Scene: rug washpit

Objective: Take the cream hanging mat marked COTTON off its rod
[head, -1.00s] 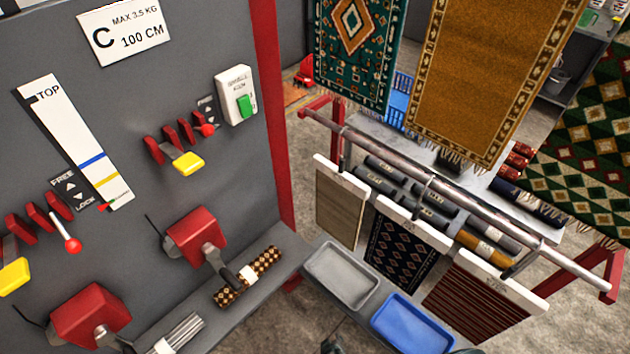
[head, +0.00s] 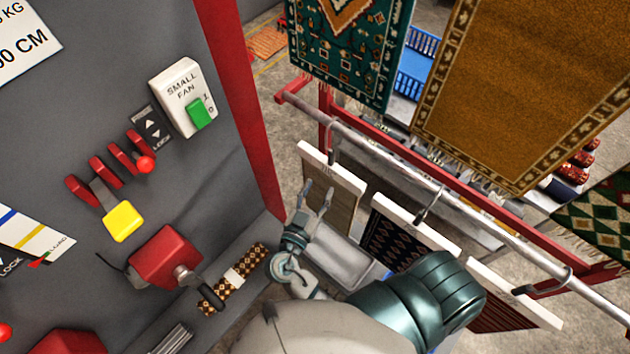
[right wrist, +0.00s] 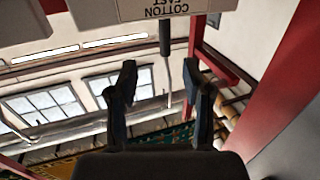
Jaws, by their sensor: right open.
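The cream mat (head: 346,206) hangs at the left end of the rod (head: 385,160) in the head view, below a white header bar (head: 333,167) and a hook. In the right wrist view, the header bar (right wrist: 130,10) shows upside-down COTTON lettering at the top. My right gripper (head: 318,192) is open and empty, its fingers up, in front of the mat's left part and just below the bar. In the right wrist view the open fingers (right wrist: 159,70) have the dark hook stem between and beyond them; contact cannot be told. My left gripper is not in view.
A navy patterned mat (head: 390,238) and a dark red striped mat (head: 500,315) hang further right on the rod. Large rugs (head: 530,90) hang behind. A grey machine panel (head: 80,120) with a red edge post (head: 240,100) stands close on the left.

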